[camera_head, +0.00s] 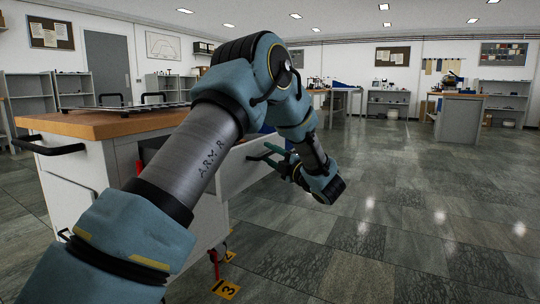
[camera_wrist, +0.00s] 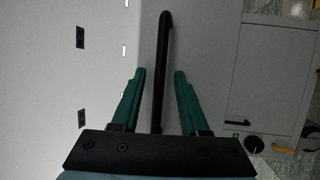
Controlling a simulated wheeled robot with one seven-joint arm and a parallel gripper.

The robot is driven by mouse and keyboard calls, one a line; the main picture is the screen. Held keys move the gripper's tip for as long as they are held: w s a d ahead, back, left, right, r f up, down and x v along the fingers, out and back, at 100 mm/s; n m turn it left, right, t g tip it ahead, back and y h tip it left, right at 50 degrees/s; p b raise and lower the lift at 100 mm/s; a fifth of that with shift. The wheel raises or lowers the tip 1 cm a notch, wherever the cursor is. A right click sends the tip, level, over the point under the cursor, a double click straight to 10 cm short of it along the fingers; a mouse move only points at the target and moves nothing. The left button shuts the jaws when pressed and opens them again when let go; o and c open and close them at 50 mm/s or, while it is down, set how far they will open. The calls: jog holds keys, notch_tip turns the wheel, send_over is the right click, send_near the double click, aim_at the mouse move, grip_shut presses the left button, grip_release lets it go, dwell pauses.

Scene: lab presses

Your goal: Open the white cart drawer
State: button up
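The white cart (camera_head: 97,165) with a wooden top (camera_head: 100,124) stands at left in the head view, partly hidden behind my arm. A white drawer-like panel (camera_head: 232,172) juts out from its right side; how far it is open is hard to tell. My gripper (camera_head: 262,152) is beside this panel, with green fingers pointing toward it. In the wrist view, a black bar handle (camera_wrist: 162,45) on a grey face runs between my gripper's fingers (camera_wrist: 159,75). The fingers are open, one on each side of the handle, with a visible gap on both sides.
A black side handle (camera_head: 50,148) sticks out at the cart's left. The tiled floor (camera_head: 400,210) to the right is clear. Benches and shelves (camera_head: 388,103) stand far back.

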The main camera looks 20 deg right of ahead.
jog(key=p+v, duration=0.1)
jog(key=v, duration=0.9)
jog(key=shift+s, duration=0.4)
jog(key=shift+d+f, duration=0.1)
